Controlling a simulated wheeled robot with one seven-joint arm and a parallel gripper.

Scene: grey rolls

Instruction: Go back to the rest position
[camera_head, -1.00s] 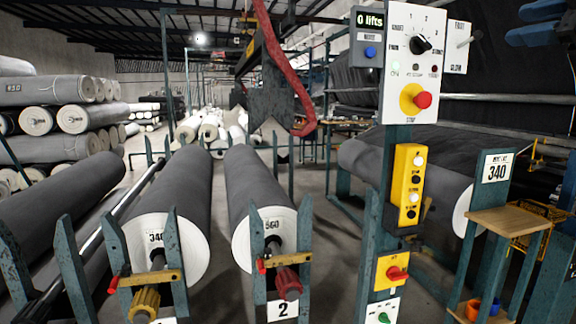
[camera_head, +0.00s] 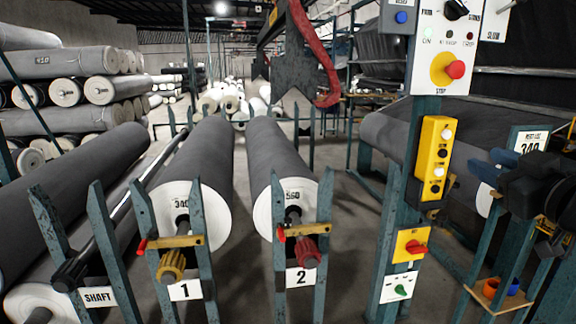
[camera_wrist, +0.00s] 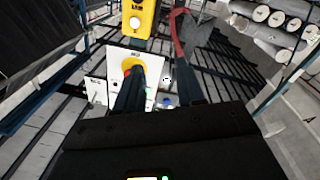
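My gripper (camera_head: 488,166) is at the right of the head view, with its blue fingers pointing left and its dark body behind them. In the wrist view my gripper (camera_wrist: 157,78) shows two dark blue fingers apart, with nothing between them. The control panel (camera_head: 442,55) with its red stop button (camera_head: 455,69) stands left of and above the gripper. The panel (camera_wrist: 97,90) lies beyond the fingers in the wrist view. The yellow button box (camera_head: 434,158) hangs below the panel, left of the gripper.
Two grey rolls (camera_head: 207,140) (camera_head: 275,148) rest on blue stands marked 1 and 2. Another grey roll (camera_head: 412,140) lies behind the control post. A small wooden shelf (camera_head: 497,296) stands below my gripper. Open floor (camera_head: 345,235) shows between stand 2 and the post.

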